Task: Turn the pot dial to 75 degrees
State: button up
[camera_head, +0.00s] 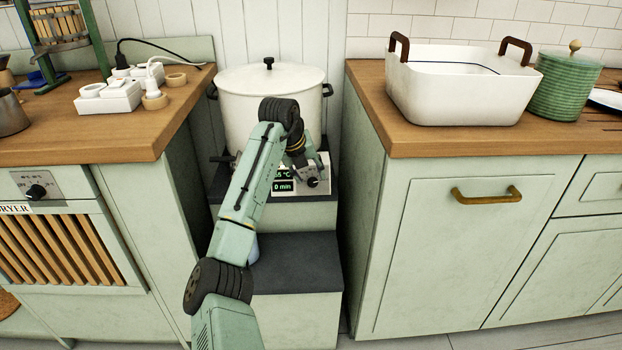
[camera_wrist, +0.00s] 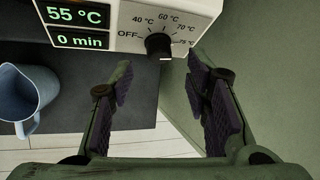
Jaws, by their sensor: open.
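The white pot (camera_head: 240,105) with its lid stands on a dark step between the counters. Its control panel (camera_wrist: 125,12) carries a black dial (camera_wrist: 159,45), also visible in the head view (camera_head: 312,182). Marks around the dial read OFF, 40, 60, 70 and 75 °C. The panel's green display (camera_wrist: 78,15) reads 55 °C, with 0 min below. A pale mark shows on the dial's lower edge; I cannot tell its exact setting. My gripper (camera_wrist: 160,78) is open and empty, its purple-padded fingers at either side below the dial, apart from it.
A blue jug (camera_wrist: 42,95) stands on the lower dark step (camera_head: 300,262). Counters flank the pot closely, and a green cabinet side (camera_wrist: 265,60) is right of the dial. A white basin (camera_head: 455,95) and green canister (camera_head: 563,88) stand on the right counter.

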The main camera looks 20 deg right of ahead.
jog(key=v, duration=0.8)
jog(key=shift+r, duration=0.1)
